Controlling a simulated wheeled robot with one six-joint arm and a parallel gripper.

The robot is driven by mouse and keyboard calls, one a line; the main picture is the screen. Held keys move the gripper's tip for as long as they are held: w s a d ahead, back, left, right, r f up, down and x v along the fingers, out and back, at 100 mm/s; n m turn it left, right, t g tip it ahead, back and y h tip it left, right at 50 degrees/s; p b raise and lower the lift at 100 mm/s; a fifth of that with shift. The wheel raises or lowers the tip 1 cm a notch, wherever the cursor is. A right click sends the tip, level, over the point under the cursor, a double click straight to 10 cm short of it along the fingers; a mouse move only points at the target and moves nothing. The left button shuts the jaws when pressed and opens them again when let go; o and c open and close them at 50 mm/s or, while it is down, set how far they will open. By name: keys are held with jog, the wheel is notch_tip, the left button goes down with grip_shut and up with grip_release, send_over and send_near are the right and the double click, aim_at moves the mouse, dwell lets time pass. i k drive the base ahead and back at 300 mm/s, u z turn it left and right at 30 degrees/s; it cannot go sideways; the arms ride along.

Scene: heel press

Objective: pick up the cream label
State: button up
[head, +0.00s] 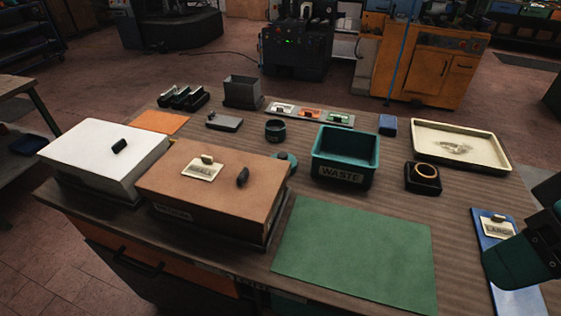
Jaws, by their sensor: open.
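Two cream labels are in view. One, reading "SMALL" (201,171), lies on the lid of the brown box (226,185) and has a small grip knob on top. The other, which seems to read "LARGE" (494,229), lies on a blue plate (483,216) at the right edge of the table and also has a small knob. My gripper (496,264) reaches in from the right, just in front of the "LARGE" label, and hides part of the blue plate. It is open, with nothing visible in it. I cannot tell whether it touches the label.
A white box (85,160) stands left of the brown box. The teal "WASTE" bin (344,178), a black holder with a ring (422,178) and a cream tray (430,134) stand farther back. The green mat (355,250) in front is clear.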

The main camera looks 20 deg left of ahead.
aim_at(205, 169)
jog(key=k, duration=1.05)
jog(key=u, duration=1)
jog(key=i, duration=0.8)
jog(key=u, duration=0.05)
